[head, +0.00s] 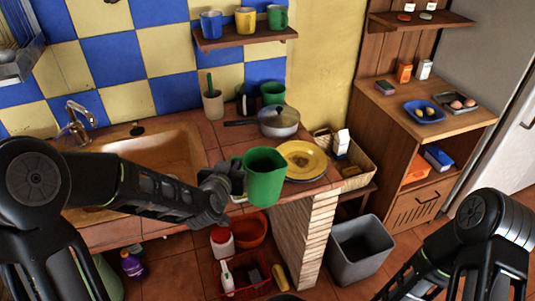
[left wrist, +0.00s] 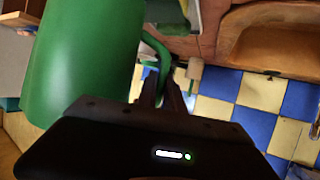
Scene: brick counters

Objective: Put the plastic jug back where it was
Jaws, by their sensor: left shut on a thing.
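A green plastic jug (head: 265,178) is in the middle of the head view, upright and in front of the counter edge. My left gripper (head: 232,182) is shut on its handle, at the jug's left side. In the left wrist view the jug (left wrist: 85,60) fills the upper left, and its handle (left wrist: 157,50) runs down to the fingers (left wrist: 165,92). A second green vessel (head: 272,93) stands at the back of the counter by the wall. My right arm shows at the lower right, but its gripper is not visible.
A lidded pot (head: 279,121) and a yellow plate (head: 302,158) stand on the tiled counter (head: 190,232) behind the jug. A sink (head: 165,150) is at the left. A wicker basket (head: 360,178) and a grey bin (head: 362,250) are to the right. A red crate (head: 248,278) is below.

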